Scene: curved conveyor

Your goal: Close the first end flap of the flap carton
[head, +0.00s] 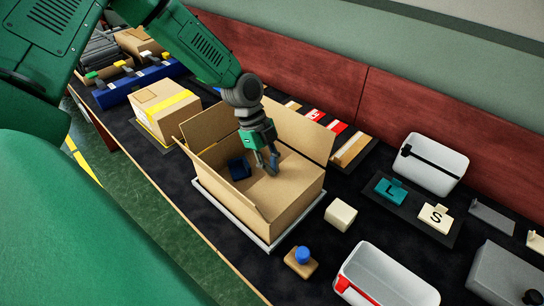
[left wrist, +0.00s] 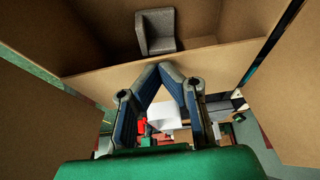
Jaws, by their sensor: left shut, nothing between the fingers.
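The flap carton (head: 292,198) stands open near the middle of the head view, its brown flaps raised. A tall flap (head: 300,130) rises at the back, and a narrower flap (head: 226,185) stands at the left. My left gripper (head: 273,168) points down over the carton opening, shut and empty; I cannot tell whether it touches cardboard. In the left wrist view its fingertips (left wrist: 163,70) meet in front of a carton panel (left wrist: 225,62). My right gripper is not in view.
The carton rests on a pale plate (head: 231,229). A cream cube (head: 341,215), a blue-knobbed block (head: 301,262) and a white bin (head: 388,276) are close on the right. A taped carton (head: 166,113) stands behind left. Letter tiles (head: 390,191) lie farther right.

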